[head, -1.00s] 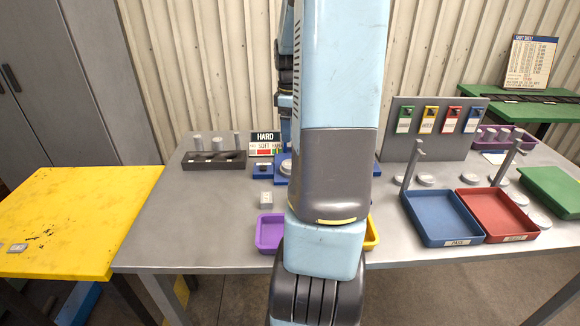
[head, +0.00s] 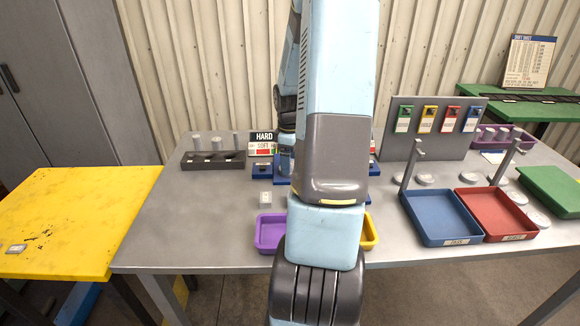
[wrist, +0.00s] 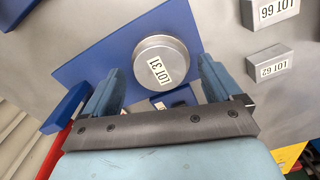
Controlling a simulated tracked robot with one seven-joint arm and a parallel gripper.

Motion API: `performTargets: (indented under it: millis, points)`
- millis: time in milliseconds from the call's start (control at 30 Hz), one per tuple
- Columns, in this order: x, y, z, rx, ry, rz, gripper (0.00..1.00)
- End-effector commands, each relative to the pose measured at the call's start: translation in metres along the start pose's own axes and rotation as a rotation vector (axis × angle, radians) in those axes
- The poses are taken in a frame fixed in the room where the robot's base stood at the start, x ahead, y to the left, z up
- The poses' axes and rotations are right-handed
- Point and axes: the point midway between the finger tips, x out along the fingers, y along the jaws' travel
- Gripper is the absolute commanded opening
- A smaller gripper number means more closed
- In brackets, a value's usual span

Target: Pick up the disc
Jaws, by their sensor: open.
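A round grey metal disc (wrist: 165,60) labelled LOT 31 lies on a blue plate (wrist: 88,60) in the wrist view. My gripper (wrist: 157,68) is open, with one blue finger on each side of the disc. A gap shows between the disc and each finger, and nothing is held. In the head view my arm hides the disc and most of the blue plate. Several other pale discs (head: 426,179) lie around the trays at the right.
Grey blocks labelled LOT 66 (wrist: 268,10) and LOT 62 (wrist: 270,64) stand right of the plate. A purple tray (head: 270,234), a blue tray (head: 440,219) and a red tray (head: 497,213) sit along the front. A dark rack (head: 212,161) stands at the back left.

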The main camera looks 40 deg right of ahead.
Motion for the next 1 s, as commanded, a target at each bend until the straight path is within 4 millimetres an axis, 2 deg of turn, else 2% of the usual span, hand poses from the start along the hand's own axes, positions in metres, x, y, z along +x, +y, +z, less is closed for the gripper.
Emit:
performTargets:
  millis: [333,1000]
  points:
    - [0.0057,0.0,-0.0005,0.0,0.001,0.001,0.91]
    - [0.0055,-0.0003,-0.0009,-0.001,0.001,0.001,0.26]
